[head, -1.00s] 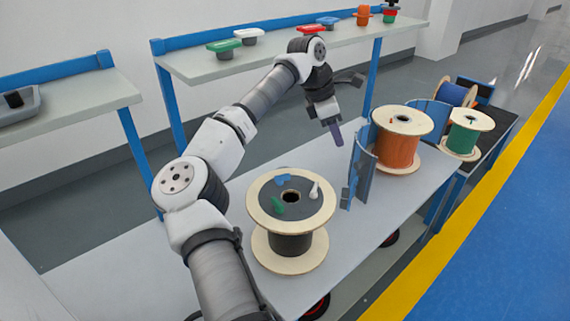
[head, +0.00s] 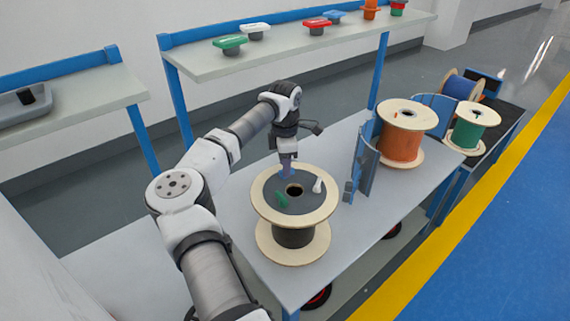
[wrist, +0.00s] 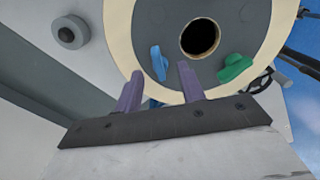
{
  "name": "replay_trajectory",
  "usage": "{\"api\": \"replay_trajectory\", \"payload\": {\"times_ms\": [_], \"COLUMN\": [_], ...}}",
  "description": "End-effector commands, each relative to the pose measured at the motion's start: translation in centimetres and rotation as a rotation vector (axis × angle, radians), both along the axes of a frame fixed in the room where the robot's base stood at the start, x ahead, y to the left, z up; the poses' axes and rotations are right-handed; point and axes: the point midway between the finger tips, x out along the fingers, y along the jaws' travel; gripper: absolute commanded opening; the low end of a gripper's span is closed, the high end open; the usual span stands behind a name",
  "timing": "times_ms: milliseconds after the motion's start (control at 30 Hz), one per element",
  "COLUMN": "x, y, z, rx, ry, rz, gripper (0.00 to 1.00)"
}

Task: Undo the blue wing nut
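The blue wing nut (wrist: 158,63) sits on the dark top face of a reel with pale wooden flanges (wrist: 120,30). In the head view the reel (head: 262,212) stands on the grey table, and my gripper largely hides the blue nut. My gripper (head: 287,170) points down over the far side of the reel's top. In the wrist view my gripper (wrist: 160,84) is open, its two purple fingers apart. The blue nut shows between and just beyond the fingertips; I see no contact. A green wing nut (head: 281,200) and a white one (head: 317,185) sit on the same face.
A curved blue-grey panel (head: 362,165) stands right of the reel. Beyond it are an orange reel (head: 401,143) and a green reel (head: 467,133). A shelf (head: 230,68) behind holds coloured handles. The table's right front (head: 365,215) is clear.

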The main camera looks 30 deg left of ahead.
Motion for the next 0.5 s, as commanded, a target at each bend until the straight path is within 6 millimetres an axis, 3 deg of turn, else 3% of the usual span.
{"api": "replay_trajectory", "payload": {"times_ms": [200,500], "x": [0.0,0.0], "y": [0.0,0.0], "z": [-1.7,-1.9], "rx": [-0.001,-0.001], "ry": [-0.001,-0.001], "rz": [0.0,0.0], "gripper": [0.4,0.38]}}
